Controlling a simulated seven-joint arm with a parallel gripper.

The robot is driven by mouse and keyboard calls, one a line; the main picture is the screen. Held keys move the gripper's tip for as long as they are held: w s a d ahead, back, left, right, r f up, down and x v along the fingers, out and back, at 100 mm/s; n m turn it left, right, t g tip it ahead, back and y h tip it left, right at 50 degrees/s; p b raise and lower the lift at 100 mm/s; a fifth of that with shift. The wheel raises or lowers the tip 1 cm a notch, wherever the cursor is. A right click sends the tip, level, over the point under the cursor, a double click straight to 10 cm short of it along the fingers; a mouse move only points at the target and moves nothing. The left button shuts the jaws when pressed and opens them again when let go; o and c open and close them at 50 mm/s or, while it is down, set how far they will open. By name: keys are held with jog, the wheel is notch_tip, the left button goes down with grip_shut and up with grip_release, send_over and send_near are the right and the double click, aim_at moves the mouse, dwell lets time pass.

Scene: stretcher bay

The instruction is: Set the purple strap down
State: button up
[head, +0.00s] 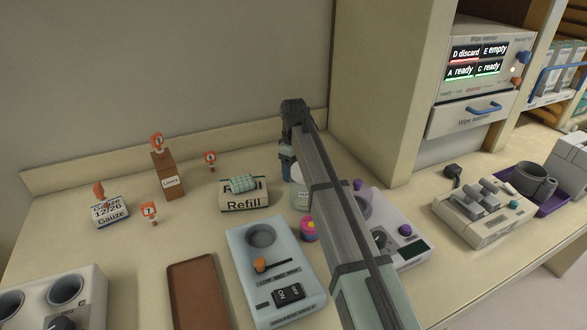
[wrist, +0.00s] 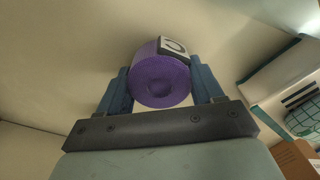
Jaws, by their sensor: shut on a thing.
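The purple strap (wrist: 161,82) is a rolled-up cylinder with a small white label bearing a dark mark. In the wrist view it sits between the two blue fingers of my gripper (wrist: 163,90), which is shut on it. In the head view my gripper (head: 287,158) is over the back of the counter, to the right of the Refill box (head: 244,202). The strap cannot be made out there, and my arm covers part of that area. Whether the strap touches anything below it cannot be told.
A green roll (head: 242,184) lies on the Refill box. A whitish jar (head: 298,194) stands close to my gripper, partly behind my arm. A brown tray (head: 190,296) lies front left.

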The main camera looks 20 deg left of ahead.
jog(key=o, duration=1.1)
jog(key=shift+f, duration=0.1)
jog(key=shift+c, duration=0.2)
notch_tip(320, 180, up, 11)
jog(key=shift+f, duration=0.15)
jog(key=shift+r, duration=0.8)
